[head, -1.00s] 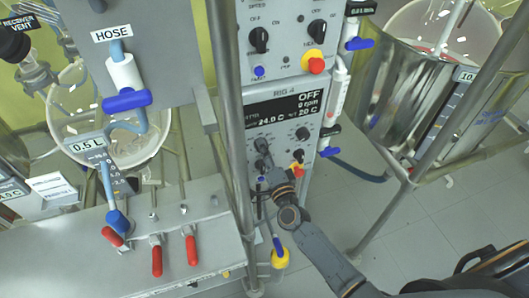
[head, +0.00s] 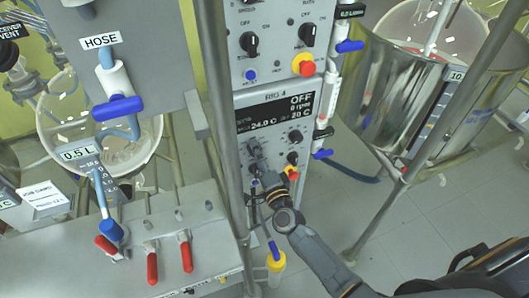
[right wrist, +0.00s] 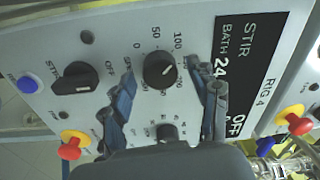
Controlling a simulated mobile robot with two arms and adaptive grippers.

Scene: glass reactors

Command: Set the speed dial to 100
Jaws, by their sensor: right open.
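The speed dial (right wrist: 160,70) is a black round knob on the grey RIG 4 panel, with 0, 50 and 100 printed around it. A pale pointer mark shows on its face, but its exact reading is unclear. My right gripper (right wrist: 168,96) is open, with one finger on each side of the dial; contact is unclear. In the head view, my right gripper (head: 258,160) is at the panel's lower left and hides the dial. The display (head: 277,112) reads OFF, 0 rpm and 24.0 C. My left gripper is out of view.
The stir switch (right wrist: 75,78), a blue button (right wrist: 29,86) and a red-and-yellow knob (right wrist: 73,145) are left of the dial. A second black knob (right wrist: 168,132) is below it. A metal post (head: 222,130) stands left of the panel, and a steel vessel (head: 405,100) stands right.

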